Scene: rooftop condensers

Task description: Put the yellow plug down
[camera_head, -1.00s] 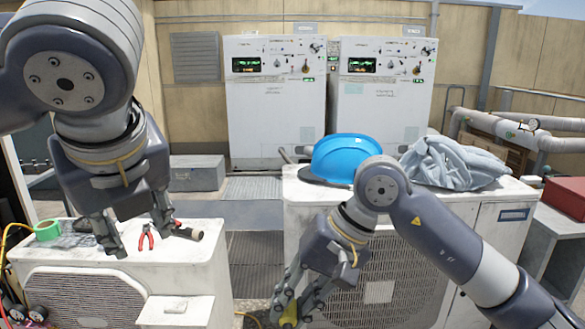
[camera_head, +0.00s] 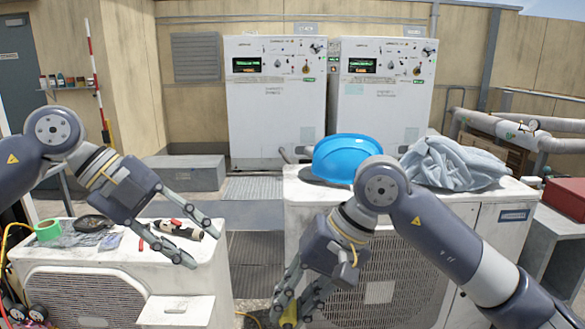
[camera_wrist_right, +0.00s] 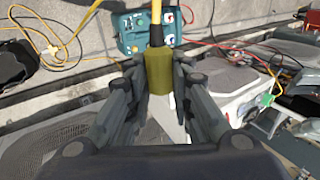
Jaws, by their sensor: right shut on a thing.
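The yellow plug (camera_wrist_right: 158,72) is between the fingers of my right gripper (camera_wrist_right: 160,95), which is shut on it. A black collar and a yellow cable run from its far end. In the head view the plug (camera_head: 288,313) shows low between the right gripper's fingertips (camera_head: 296,306), in front of the right condenser unit (camera_head: 375,265); its lower part is hard to make out. My left gripper (camera_head: 203,246) is open and empty, its fingers at the right edge of the left condenser top.
A teal box with sockets (camera_wrist_right: 130,38) lies below the plug, with yellow and red cables around it.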

